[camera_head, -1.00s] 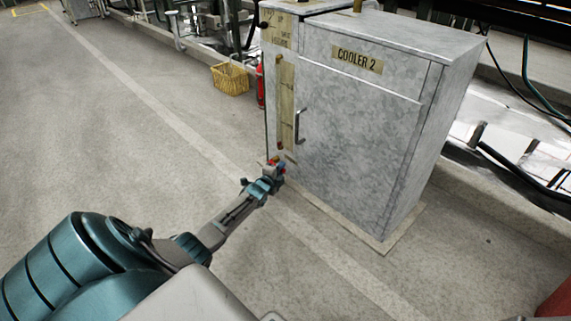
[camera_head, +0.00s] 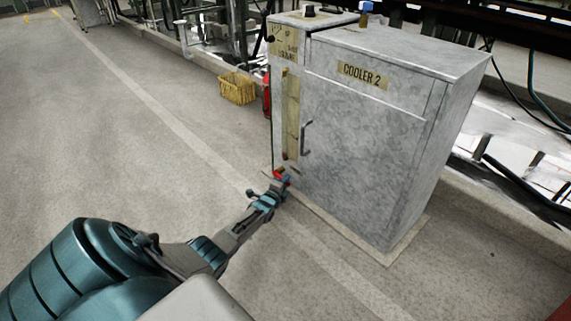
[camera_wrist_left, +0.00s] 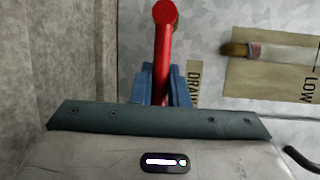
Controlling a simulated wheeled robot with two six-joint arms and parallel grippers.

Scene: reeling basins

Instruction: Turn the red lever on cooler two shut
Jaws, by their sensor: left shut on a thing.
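Cooler two is the grey mottled metal cabinet (camera_head: 365,140) with the label "COOLER 2" on its front. The red lever (camera_wrist_left: 163,50) is at the cabinet's lower left; in the left wrist view it runs between my fingers, and it shows small in the head view (camera_head: 280,177). In the head view the left gripper (camera_head: 278,187) is at the cabinet's lower left edge. My right gripper is not in view.
A "DRAIN" label (camera_wrist_left: 194,80), partly covered, and a sight glass (camera_wrist_left: 280,52) with a "LOW" mark are beside the lever. A yellow basket (camera_head: 238,88) and a red cylinder (camera_head: 267,95) stand behind the cabinet's left side. The floor at left is clear.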

